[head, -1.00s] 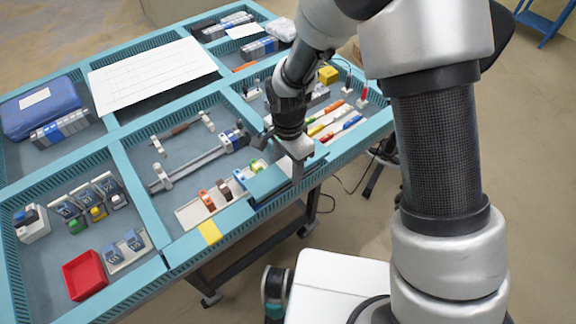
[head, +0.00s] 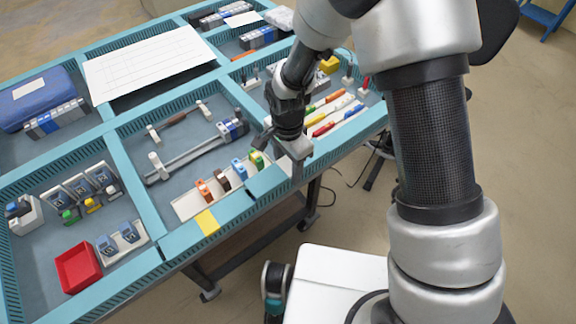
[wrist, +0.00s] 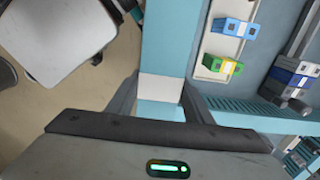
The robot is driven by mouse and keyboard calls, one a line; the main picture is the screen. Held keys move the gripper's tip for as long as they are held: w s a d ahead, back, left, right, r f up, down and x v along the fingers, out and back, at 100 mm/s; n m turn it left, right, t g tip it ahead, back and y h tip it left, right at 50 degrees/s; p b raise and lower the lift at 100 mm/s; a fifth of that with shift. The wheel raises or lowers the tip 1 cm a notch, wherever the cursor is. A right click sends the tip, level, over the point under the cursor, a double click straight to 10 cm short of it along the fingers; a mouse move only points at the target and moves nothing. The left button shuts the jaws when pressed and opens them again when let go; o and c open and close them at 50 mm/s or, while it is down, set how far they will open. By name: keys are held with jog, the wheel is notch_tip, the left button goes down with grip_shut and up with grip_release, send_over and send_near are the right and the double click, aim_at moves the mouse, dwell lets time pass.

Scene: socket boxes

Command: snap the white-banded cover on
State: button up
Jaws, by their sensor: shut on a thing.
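The teal cover (head: 266,181) lies along the near teal rim of the bench, roughly in line with it, in the head view. In the wrist view its white band (wrist: 161,88) crosses the teal strip just ahead of my fingers. My gripper (head: 294,172) points down at the rim and is shut on the cover. In the wrist view the fingers (wrist: 158,105) stand on either side of it. The cover's underside is hidden, so I cannot tell whether it is fully seated.
A pale strip with orange, brown, blue (wrist: 234,28) and green-yellow (wrist: 220,66) socket pieces lies just inside the rim. A yellow band (head: 207,222) marks the rim to the left. Coloured pens (head: 322,129) lie to the right. A red tray (head: 78,269) stands at left.

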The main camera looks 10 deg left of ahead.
jog(key=shift+f+b, duration=0.95)
jog(key=shift+b, duration=0.05)
dwell(0.8)
jog(key=o, duration=2.1)
jog(key=shift+c, duration=0.2)
jog(key=shift+r, duration=0.1)
notch_tip(320, 180, up, 8)
jog(key=p, duration=0.5)
jog(key=shift+f, duration=0.35)
